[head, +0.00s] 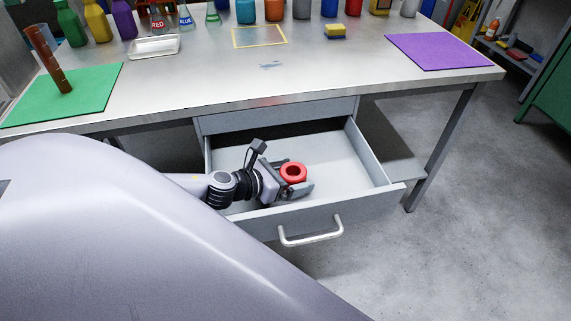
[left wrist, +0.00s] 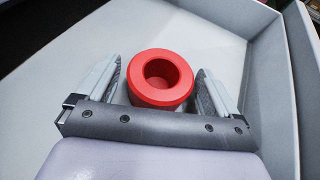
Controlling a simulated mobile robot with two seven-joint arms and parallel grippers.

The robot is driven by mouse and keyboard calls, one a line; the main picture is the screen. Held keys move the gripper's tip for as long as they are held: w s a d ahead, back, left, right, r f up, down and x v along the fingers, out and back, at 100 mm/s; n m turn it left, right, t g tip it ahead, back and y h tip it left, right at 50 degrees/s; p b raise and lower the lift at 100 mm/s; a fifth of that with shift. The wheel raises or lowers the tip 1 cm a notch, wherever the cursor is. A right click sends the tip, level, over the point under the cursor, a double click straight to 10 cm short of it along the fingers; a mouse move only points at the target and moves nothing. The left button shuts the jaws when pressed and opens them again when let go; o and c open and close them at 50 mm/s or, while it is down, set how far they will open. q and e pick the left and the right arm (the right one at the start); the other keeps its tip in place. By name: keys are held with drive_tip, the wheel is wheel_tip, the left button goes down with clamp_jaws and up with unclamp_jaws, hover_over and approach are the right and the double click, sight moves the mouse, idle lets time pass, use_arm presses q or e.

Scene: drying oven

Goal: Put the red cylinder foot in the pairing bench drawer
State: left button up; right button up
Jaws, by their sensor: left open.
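The red cylinder foot (head: 293,173) is a short red ring-shaped piece with a round hole in its top. It stands upright inside the open pairing bench drawer (head: 345,165). My left gripper (head: 296,185) is low inside the drawer around the foot. In the left wrist view the foot (left wrist: 161,79) sits between the two fingers of the left gripper (left wrist: 164,88), with a gap on each side. The gripper is open. The foot's lower part is partly hidden by the gripper body. My right gripper is not in view.
The drawer front has a metal handle (head: 310,235). Several bottles line the back. The rest of the drawer looks empty.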

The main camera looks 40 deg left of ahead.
sight(284, 176)
use_arm(q)
drive_tip(key=shift+s+a+r, duration=0.2)
drive_tip(key=shift+s+r, duration=0.05)
drive_tip(key=shift+s, duration=0.3)
drive_tip(key=shift+v, duration=3.15)
drive_tip(key=shift+r, duration=0.1)
